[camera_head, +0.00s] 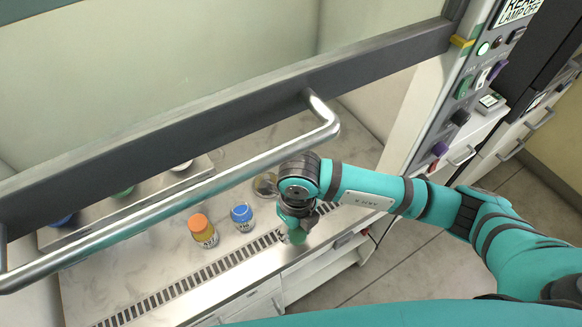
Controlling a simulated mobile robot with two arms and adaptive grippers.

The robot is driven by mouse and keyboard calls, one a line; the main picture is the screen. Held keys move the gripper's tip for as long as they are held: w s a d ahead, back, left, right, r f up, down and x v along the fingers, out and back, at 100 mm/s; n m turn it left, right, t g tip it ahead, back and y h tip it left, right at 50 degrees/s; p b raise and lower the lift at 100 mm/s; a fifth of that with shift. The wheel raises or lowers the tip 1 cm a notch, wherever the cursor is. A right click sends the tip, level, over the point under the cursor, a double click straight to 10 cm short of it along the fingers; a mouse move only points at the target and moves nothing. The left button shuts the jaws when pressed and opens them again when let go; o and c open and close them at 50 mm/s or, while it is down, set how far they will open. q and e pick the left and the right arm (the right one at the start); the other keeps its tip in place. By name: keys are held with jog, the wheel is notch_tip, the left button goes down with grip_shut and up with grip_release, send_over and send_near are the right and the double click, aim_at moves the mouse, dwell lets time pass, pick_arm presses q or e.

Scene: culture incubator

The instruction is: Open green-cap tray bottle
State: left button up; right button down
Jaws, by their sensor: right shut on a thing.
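A green cap (123,192) shows on the metal tray (98,216) at the back left of the cabinet, seen past the sash and its handle; the bottle under it is hidden. My right gripper (298,232) is at the front edge of the cabinet floor, pointing down. It is shut on a small green thing (297,237), which it mostly hides; I cannot tell whether this is a cap alone or a capped bottle. My left gripper is not in view.
An orange-capped bottle (203,231) and a blue-capped bottle (242,217) stand left of my right gripper. A clear round dish (265,185) lies behind it. The sash handle (230,175) crosses above. A slotted grille (190,283) runs along the front.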

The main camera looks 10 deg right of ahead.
jog(key=w+b, duration=0.1)
jog(key=w, duration=0.4)
jog(key=w+d+f+b, duration=0.1)
jog(key=w+b, duration=0.1)
jog(key=w, duration=0.3)
jog(key=w+d+b, duration=0.1)
jog(key=w+b, duration=0.1)
jog(key=w, duration=0.3)
jog(key=shift+d+f, duration=0.2)
jog(key=shift+f, duration=0.15)
notch_tip(320, 180, down, 3)
jog(key=shift+f+b, duration=0.2)
jog(key=shift+b, duration=0.95)
jog(key=shift+f, duration=0.15)
jog(key=c, duration=1.1)
grip_release()
jog(key=shift+o, duration=0.2)
